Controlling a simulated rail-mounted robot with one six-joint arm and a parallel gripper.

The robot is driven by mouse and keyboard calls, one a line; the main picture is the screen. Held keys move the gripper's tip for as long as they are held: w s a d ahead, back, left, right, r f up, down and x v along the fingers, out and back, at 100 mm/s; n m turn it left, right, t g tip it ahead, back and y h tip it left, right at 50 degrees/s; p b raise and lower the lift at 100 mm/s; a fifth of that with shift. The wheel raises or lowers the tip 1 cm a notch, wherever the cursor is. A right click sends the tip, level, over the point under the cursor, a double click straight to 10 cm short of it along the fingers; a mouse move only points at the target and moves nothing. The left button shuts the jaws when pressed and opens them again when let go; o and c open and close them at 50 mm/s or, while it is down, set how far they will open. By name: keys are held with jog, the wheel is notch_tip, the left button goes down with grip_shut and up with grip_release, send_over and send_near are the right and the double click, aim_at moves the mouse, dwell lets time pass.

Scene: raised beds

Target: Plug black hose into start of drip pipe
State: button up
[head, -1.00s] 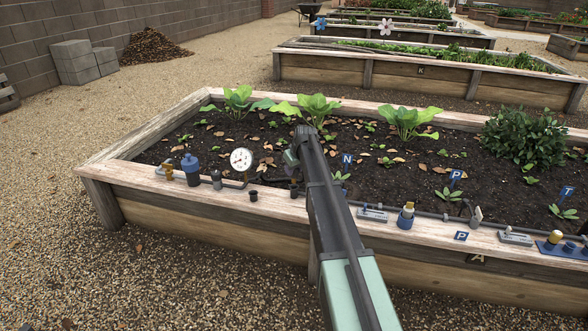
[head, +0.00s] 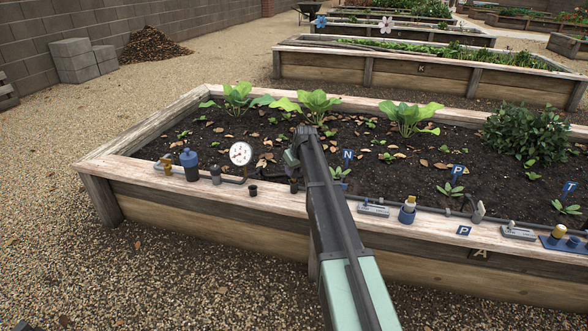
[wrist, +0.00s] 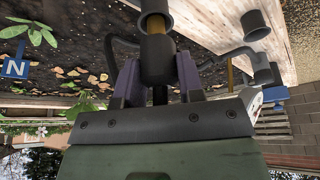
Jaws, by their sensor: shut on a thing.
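My gripper (wrist: 158,70) shows in the wrist view with its two purple-grey fingers shut on a dark cylindrical hose end (wrist: 157,62). A brass-coloured piece (wrist: 154,24) extends from it toward a dark round socket (wrist: 156,6), which is cut off by the top edge. The two overlap in the picture; I cannot tell whether the hose end is seated. In the head view my arm covers most of the gripper, above the bed's front rim. A thin drip pipe (head: 437,210) runs along that rim to the right; its start is hard to make out behind my arm.
A pressure gauge (head: 241,154), a blue-capped filter (head: 190,164) and a small black cup (head: 253,190) are on or over the front rim, left of my arm. Levers and a blue-and-yellow fitting (head: 407,210) stand to the right. Leafy plants (head: 408,118) grow behind.

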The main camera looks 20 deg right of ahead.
jog(key=shift+f+b, duration=0.75)
jog(key=shift+f, duration=0.1)
jog(key=o, duration=1.5)
notch_tip(320, 180, up, 7)
jog(key=p, duration=0.7)
jog(key=shift+r, duration=0.15)
